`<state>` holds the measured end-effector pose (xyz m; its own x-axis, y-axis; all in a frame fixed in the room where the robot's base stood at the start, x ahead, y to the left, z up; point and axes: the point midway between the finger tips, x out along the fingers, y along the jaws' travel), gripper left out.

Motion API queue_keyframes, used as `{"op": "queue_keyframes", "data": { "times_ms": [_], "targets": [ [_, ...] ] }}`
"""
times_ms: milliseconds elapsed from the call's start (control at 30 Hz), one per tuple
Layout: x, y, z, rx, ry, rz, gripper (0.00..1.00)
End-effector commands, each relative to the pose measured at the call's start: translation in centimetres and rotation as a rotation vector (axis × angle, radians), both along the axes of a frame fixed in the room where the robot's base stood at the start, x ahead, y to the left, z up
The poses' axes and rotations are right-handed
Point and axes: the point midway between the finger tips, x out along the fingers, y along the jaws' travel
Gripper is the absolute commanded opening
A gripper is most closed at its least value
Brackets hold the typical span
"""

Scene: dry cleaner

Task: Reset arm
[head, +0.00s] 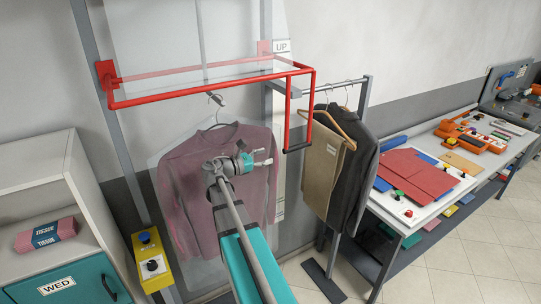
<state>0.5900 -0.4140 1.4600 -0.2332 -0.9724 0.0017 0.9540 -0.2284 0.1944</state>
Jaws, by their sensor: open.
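My arm reaches forward from the bottom of the head view. My gripper (262,158) is at its far end, in front of a pink sweater (185,185) that hangs on a hanger under a clear cover. The fingers point to the right and are apart, with nothing visible between them. I cannot tell whether the gripper touches the sweater or its cover. The arm and gripper hide part of the sweater.
A red frame (210,91) surrounds the space above the sweater. A yellow control box (152,262) stands lower left, beside a cabinet (50,190). Trousers and a dark jacket (352,180) hang to the right. A cluttered worktable (395,201) stands farther right.

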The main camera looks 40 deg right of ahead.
Motion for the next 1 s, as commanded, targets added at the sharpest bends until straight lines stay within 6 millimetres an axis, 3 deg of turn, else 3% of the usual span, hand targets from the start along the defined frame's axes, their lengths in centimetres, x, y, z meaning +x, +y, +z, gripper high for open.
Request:
{"op": "queue_keyframes", "data": {
  "times_ms": [800,1000],
  "targets": [
    [0.1,0.3,0.0,0.0,0.0,0.0,0.65],
    [0.0,1.9,-3.4,0.062,-0.099,0.012,0.65]
  ]
}}
